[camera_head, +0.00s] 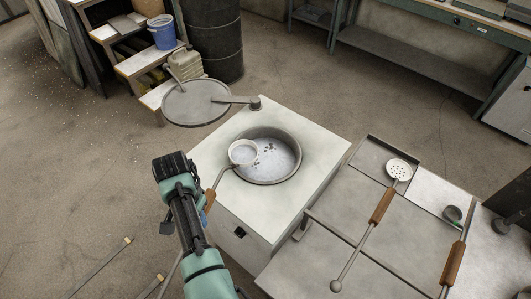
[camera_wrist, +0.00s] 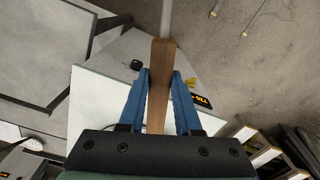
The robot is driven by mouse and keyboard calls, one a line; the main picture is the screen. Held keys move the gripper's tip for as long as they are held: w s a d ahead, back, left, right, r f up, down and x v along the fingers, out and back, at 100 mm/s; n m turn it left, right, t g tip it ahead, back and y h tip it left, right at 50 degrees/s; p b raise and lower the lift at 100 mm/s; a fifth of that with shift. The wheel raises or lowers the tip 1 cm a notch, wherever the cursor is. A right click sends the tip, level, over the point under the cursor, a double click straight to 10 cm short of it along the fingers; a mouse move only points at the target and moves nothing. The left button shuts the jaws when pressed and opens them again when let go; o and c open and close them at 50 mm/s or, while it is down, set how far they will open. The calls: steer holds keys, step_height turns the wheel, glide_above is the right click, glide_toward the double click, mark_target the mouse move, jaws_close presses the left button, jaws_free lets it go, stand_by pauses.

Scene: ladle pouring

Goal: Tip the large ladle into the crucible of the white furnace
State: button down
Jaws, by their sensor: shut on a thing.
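The white furnace (camera_head: 230,205) stands in the middle of the head view, its top open over a round crucible (camera_head: 297,165) with silvery, dark-flecked content. The large ladle's bowl (camera_head: 243,152) is over the left part of the crucible opening. Its rim looks close to level; I cannot tell whether it touches the content or what it holds. My gripper (camera_head: 207,205) is at the furnace's left side, shut on the ladle's wooden handle. In the wrist view, the blue fingers (camera_wrist: 160,85) clasp the brown handle (camera_wrist: 159,100); the bowl is out of that view.
The round furnace lid (camera_head: 197,103) is swung aside at the back left. A grey table (camera_head: 330,255) on the right holds a perforated skimmer (camera_head: 398,170) and a small ladle (camera_head: 453,214). Steps with a blue bucket (camera_head: 161,32) and a dark drum (camera_head: 215,40) stand behind.

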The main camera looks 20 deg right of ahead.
steer(key=shift+s+d+r+t+y+p, duration=0.15)
steer(key=shift+d+r+t+y+p, duration=0.4)
steer(key=shift+p, duration=0.45)
steer(key=s+d+t+y, duration=0.1)
steer(key=s+d+y, duration=0.1)
steer(key=d+t+y, duration=0.1)
steer(key=y, duration=0.1)
steer(key=shift+s+d+f+t, duration=0.15)
steer(key=shift+s+f+t, duration=0.15)
steer(key=shift+s+t, duration=0.1)
